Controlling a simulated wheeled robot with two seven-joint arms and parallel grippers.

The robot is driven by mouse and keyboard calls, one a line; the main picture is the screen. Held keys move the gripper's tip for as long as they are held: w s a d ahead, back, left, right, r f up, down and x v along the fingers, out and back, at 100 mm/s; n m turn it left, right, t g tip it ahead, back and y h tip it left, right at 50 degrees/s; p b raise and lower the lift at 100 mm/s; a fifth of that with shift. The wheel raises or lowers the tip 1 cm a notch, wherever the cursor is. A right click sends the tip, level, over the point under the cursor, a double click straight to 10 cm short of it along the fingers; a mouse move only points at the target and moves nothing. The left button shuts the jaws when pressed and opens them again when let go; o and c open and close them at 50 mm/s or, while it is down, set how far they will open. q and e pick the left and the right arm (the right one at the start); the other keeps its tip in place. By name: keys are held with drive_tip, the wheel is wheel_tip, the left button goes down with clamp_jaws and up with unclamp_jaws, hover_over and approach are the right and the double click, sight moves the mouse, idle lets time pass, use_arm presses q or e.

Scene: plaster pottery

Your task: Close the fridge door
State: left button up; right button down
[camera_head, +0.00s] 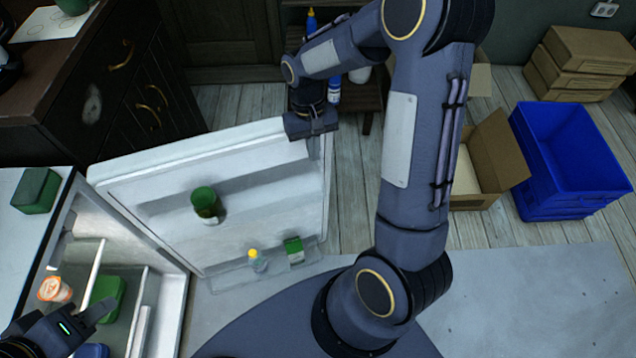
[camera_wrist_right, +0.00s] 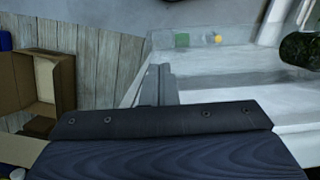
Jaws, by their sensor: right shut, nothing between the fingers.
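The white fridge door (camera_head: 225,170) stands wide open, hinged beside the fridge body (camera_head: 165,315) at lower left. Its shelved inner side faces me and holds a green-lidded jar (camera_head: 206,205), a small yellow-capped bottle (camera_head: 254,260) and a green box (camera_head: 294,251). My right gripper (camera_head: 314,150) is at the door's far free edge, fingers pointing down; its shut, empty fingers (camera_wrist_right: 160,85) show in the wrist view beside the door edge. I cannot tell whether they touch it. My left gripper (camera_head: 98,312) is in front of the fridge opening at lower left; its finger gap is unclear.
Inside the fridge are an orange-white cup (camera_head: 55,289) and a green container (camera_head: 108,292). A green box (camera_head: 35,190) lies on the fridge top. An open cardboard box (camera_head: 487,165) and blue crates (camera_head: 567,160) stand right of my right arm. A dark cabinet (camera_head: 125,95) stands behind the fridge.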

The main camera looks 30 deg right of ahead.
hover_over(317, 184)
drive_tip(key=s+a, duration=0.2)
drive_tip(key=s, duration=0.1)
wheel_tip(317, 184, down, 11)
drive_tip(key=shift+d+r+b, duration=0.15)
drive_tip(key=shift+b, duration=0.25)
